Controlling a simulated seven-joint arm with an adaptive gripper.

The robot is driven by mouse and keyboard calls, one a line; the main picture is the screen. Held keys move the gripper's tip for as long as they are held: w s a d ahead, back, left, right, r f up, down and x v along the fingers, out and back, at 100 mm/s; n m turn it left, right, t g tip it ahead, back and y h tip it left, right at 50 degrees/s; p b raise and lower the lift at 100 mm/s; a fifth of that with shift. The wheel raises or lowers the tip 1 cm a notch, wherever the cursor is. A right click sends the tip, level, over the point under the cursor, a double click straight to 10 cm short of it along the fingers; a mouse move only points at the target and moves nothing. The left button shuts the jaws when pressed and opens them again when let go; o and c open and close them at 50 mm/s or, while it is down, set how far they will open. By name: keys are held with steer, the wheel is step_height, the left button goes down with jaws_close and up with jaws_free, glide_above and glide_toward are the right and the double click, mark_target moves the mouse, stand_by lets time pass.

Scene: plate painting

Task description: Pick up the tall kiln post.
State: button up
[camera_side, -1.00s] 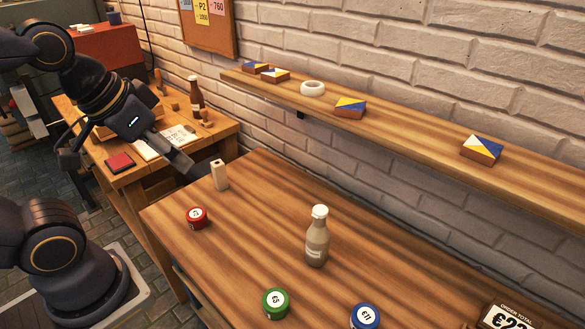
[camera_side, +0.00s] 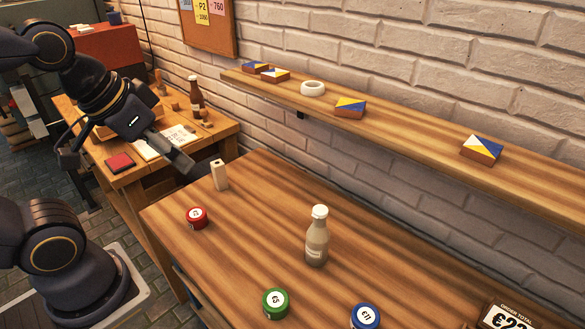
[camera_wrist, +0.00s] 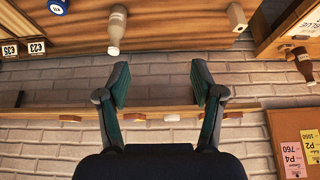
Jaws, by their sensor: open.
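The tall kiln post (camera_side: 220,176) appears to be the pale cream upright block with a dark spot near its top, at the far left end of the long wooden table (camera_side: 262,213). It also shows in the wrist view (camera_wrist: 236,16), near the top right. My gripper (camera_wrist: 160,83) is open and empty, its two dark green pads wide apart, with the post beyond and to the right of them. In the side view my gripper (camera_side: 188,165) is left of the post and seems apart from it; its fingertips are hard to make out there.
A red pot (camera_side: 197,217), a pale bottle (camera_side: 317,237), a green pot (camera_side: 275,303) and a blue pot (camera_side: 365,316) stand on the table. A wall shelf (camera_side: 405,127) with painted tiles and a white ring runs behind. The table between post and bottle is clear.

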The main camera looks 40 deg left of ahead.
step_height(320, 180, up, 4)
steer(key=w+a+f+m+g+y, duration=0.3)
steer(key=w+a+m+g+y, duration=0.35)
steer(key=a+m+y, duration=0.35)
steer(key=w+d+r+m+t+y, duration=0.1)
steer(key=w+r+m+t+y, duration=0.1)
steer(key=w+m+y, duration=0.3)
steer(key=w+d+r+m+t+y, duration=0.1)
steer(key=w+r+m+t+y, duration=0.15)
steer(key=w+m, duration=0.45)
steer(key=n, duration=0.2)
glide_toward(220, 169)
steer(key=v, duration=0.5)
steer(key=shift+s+r, duration=0.1)
steer(key=shift+r, duration=0.2)
steer(key=shift+a+f, duration=0.25)
steer(key=shift+a, duration=0.05)
steer(key=x, duration=1)
steer(key=shift+a, duration=0.4)
steer(key=shift+w+x, duration=0.1)
steer(key=shift+x, duration=1.3)
steer(key=shift+w+x, duration=0.15)
steer(key=shift+x, duration=1.25)
steer(key=shift+d, duration=0.1)
steer(key=shift+c, duration=0.3)
jaws_close()
